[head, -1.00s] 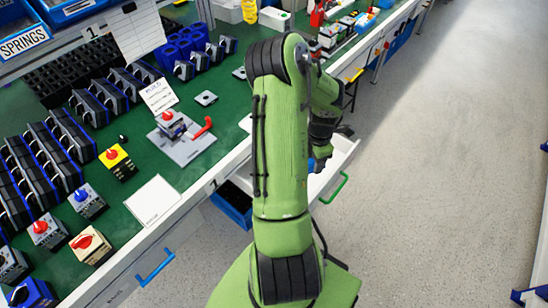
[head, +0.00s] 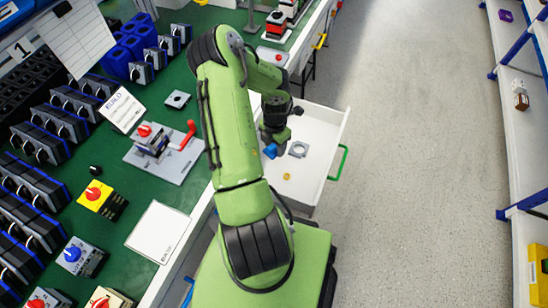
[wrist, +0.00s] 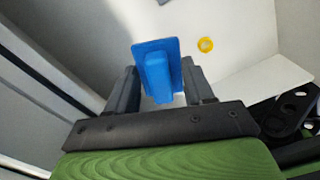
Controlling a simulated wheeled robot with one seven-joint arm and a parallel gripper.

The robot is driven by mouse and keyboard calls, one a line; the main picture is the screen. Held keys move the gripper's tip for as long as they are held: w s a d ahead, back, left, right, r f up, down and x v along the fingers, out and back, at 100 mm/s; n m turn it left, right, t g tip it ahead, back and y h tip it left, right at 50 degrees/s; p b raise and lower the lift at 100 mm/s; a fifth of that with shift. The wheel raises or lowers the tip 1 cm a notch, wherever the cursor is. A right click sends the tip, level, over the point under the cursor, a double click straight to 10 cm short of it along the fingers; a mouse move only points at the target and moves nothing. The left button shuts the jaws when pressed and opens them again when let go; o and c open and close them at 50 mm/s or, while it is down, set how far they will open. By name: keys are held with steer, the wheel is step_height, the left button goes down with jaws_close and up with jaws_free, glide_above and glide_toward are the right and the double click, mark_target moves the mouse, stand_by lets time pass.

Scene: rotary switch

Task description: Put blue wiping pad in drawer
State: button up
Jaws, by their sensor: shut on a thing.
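The blue wiping pad (wrist: 157,72) is between the fingers of my gripper (wrist: 160,95) in the wrist view. My gripper is shut on the pad's raised grip, and the flat plate faces away from the gripper. In the head view the pad (head: 270,151) shows as a small blue patch below my gripper (head: 272,143). The open white drawer (head: 318,165) has a green handle (head: 338,163) on its right side. The pad is over the drawer's interior. I cannot tell whether it touches the drawer floor.
The green workbench (head: 125,210) to the left holds switches, a fixture and a white sheet. The floor aisle (head: 420,150) to the right is clear.

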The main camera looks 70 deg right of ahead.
mark_target(275, 162)
step_height(275, 162, down, 8)
steer(key=shift+b, duration=1)
steer(key=o, duration=1)
step_height(275, 162, up, 12)
steer(key=p, duration=0.3)
steer(key=shift+r+p, duration=0.2)
steer(key=shift+p, duration=0.2)
steer(key=shift+s, duration=0.1)
